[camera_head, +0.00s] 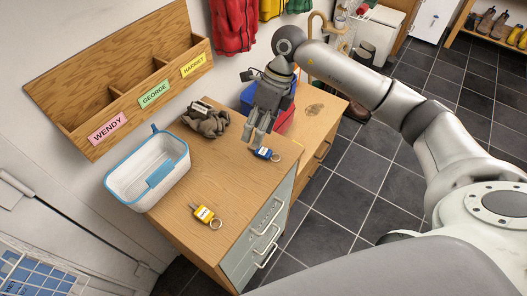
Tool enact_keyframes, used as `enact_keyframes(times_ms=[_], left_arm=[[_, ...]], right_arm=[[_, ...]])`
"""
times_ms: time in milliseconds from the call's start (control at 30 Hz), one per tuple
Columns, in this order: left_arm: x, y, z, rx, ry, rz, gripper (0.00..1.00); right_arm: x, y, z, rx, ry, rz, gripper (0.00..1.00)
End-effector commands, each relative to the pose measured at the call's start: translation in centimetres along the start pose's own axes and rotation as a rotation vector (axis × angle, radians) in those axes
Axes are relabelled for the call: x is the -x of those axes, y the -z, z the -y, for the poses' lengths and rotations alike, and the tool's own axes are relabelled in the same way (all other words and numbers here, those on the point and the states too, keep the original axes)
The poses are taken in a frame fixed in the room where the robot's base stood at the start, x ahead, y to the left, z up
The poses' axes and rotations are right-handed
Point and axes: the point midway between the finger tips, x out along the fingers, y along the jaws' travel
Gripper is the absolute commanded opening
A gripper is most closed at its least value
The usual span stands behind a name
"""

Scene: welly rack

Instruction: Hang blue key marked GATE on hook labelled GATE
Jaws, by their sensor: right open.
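The blue key (264,153) lies on the wooden cabinet top near its right edge, with a light label and a metal ring at its right end. The label is too small to read. My right gripper (259,139) points down just above and behind the key. Its fingers are apart and hold nothing; whether they touch the key cannot be told. My left gripper is not in view. I cannot make out a hook labelled GATE.
A yellow key (205,214) lies near the cabinet's front. A white-blue basket (147,170), grey gloves (207,121) and blue and red bins (283,121) stand around. A wall rack (72,100) reads WENDY, GEORGE, HARRIET. Dark tiled floor (340,195) is clear at right.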

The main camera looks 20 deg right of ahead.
Motion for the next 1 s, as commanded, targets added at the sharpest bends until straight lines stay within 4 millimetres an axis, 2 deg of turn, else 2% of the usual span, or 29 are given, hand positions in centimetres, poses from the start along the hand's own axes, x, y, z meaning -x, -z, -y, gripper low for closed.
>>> enact_keyframes(times_ms=[33,100,233,500,767,900,1000], left_arm=[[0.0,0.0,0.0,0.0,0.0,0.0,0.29],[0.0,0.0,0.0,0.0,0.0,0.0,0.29],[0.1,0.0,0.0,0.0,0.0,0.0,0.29],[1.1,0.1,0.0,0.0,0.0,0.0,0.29],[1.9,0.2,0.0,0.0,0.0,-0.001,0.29],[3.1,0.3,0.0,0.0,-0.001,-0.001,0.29],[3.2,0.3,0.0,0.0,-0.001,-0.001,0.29]], right_arm=[[1.0,1.0,1.5,-0.015,0.049,-0.05,0.57],[1.9,2.3,2.9,-0.034,0.096,-0.106,0.57],[2.4,3.5,4.1,-0.053,0.134,-0.158,0.57],[-1.5,4.2,4.5,-0.054,0.132,-0.162,0.57],[-3.5,4.5,4.7,-0.053,0.131,-0.161,0.57],[-5.7,4.9,4.8,-0.053,0.13,-0.162,0.57],[-7.0,5.1,5.1,-0.053,0.131,-0.16,0.57]])
